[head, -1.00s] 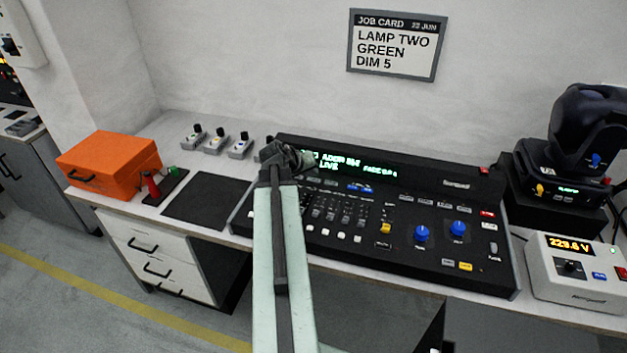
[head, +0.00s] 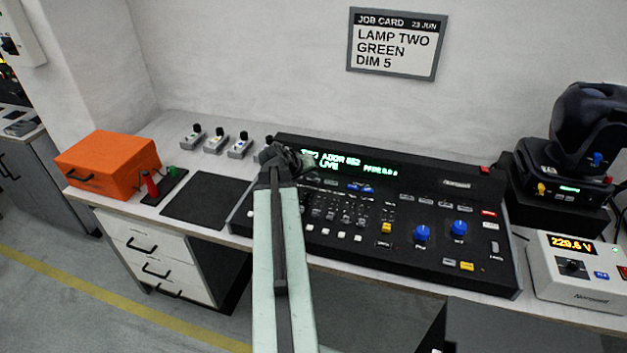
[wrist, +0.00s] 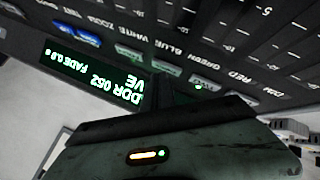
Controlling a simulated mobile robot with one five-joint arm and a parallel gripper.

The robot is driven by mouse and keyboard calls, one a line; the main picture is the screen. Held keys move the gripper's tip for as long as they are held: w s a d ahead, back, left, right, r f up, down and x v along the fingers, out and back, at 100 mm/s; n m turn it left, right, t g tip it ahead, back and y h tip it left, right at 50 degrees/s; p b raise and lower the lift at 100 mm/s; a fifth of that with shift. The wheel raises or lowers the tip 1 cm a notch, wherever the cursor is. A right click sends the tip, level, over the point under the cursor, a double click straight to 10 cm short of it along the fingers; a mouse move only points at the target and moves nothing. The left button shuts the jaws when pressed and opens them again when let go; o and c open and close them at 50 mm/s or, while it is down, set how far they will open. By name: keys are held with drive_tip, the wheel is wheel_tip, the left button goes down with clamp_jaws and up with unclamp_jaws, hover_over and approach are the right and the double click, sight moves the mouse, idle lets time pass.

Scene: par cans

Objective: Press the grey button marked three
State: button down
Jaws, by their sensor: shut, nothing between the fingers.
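The dark control console (head: 400,262) lies on the bench. Below its lit display (head: 350,164) is a row of small buttons, grey ones (head: 331,182) and blue ones (head: 360,188). In the wrist view this row shows upside down, with grey buttons (wrist: 131,56) to the right of a blue one (wrist: 80,35). My gripper (head: 290,160) is shut and empty over the console's left end, beside the display, hiding some panel there. Contact with a button cannot be made out.
Faders, white keys and two blue knobs (head: 421,233) cover the console. An orange box (head: 105,165), a black mat (head: 207,201) and small switch boxes (head: 216,142) are to the left. A moving-head lamp (head: 585,140) and a white meter (head: 577,270) are at the right.

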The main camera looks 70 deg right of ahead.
drive_tip(key=shift+f, duration=0.25)
drive_tip(key=shift+r, duration=0.1)
idle(0.3)
drive_tip(key=shift+r+p, duration=0.65)
drive_tip(key=shift+r, duration=0.1)
wheel_tip(320, 180, up, 5)
drive_tip(key=p, duration=0.5)
idle(0.5)
